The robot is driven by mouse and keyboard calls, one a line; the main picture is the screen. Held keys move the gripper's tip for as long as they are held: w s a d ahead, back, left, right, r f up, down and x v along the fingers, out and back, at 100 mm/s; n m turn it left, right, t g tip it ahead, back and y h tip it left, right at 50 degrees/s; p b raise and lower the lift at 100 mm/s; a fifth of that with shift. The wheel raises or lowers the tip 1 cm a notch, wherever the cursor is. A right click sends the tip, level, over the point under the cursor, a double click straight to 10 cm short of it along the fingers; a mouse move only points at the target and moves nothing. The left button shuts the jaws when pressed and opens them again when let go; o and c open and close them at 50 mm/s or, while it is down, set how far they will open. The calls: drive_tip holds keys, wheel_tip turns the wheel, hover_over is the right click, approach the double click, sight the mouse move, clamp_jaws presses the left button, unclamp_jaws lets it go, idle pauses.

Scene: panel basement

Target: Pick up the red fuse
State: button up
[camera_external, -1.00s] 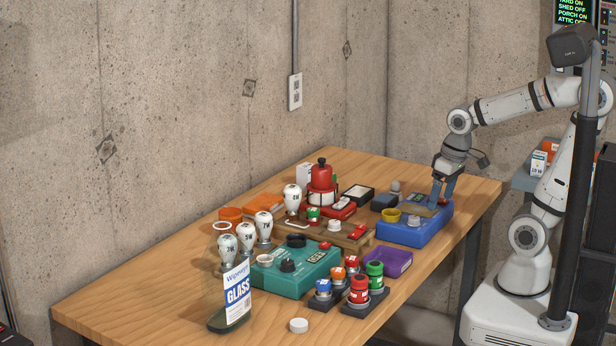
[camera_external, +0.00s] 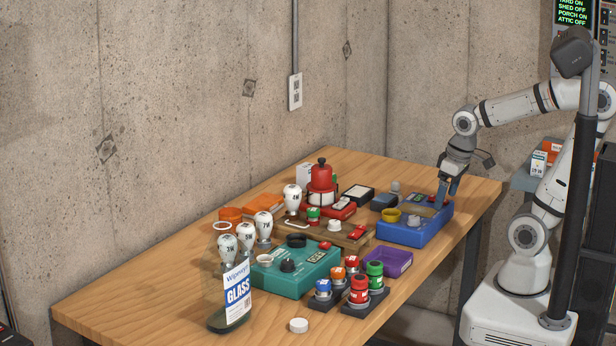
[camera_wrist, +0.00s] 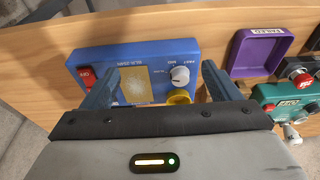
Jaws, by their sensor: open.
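A red fuse with a white label (camera_external: 359,290) stands upright on a dark block near the table's front edge in the external view. A smaller red fuse-like piece (camera_external: 352,264) stands just behind it. In the wrist view a red piece (camera_wrist: 303,80) shows at the right edge; I cannot tell which one it is. My gripper (camera_external: 447,193) is open and empty, pointing down over the blue tester box (camera_external: 412,236) at the far right of the table. In the wrist view its two fingers (camera_wrist: 160,84) frame the box's panel.
Orange, blue (camera_external: 323,288) and green (camera_external: 375,273) fuses crowd around the red one. A purple tray (camera_external: 400,264) and a teal box (camera_external: 305,287) are close by. Bulbs (camera_external: 264,227) and a cleaner bottle (camera_external: 232,299) stand left. The table's front left is clear.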

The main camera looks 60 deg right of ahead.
idle(0.3)
drive_tip(key=c, duration=0.6)
drive_tip(key=n+g+p, duration=0.3)
drive_tip(key=n+p, duration=0.5)
drive_tip(key=n, duration=0.1)
hover_over(352, 258)
drive_tip(key=shift+s+a+r, duration=0.15)
drive_tip(key=shift+s+r, duration=0.15)
drive_tip(key=shift+r, duration=0.15)
drive_tip(key=shift+a+f, duration=0.15)
drive_tip(key=shift+f, duration=0.15)
drive_tip(key=shift+w+d+f+p, duration=0.15)
drive_tip(key=shift+f+p, duration=0.35)
drive_tip(key=shift+f, duration=1.35)
drive_tip(key=shift+w+d+f+p, duration=0.1)
drive_tip(key=shift+f+p, duration=0.35)
drive_tip(key=shift+f, duration=1.35)
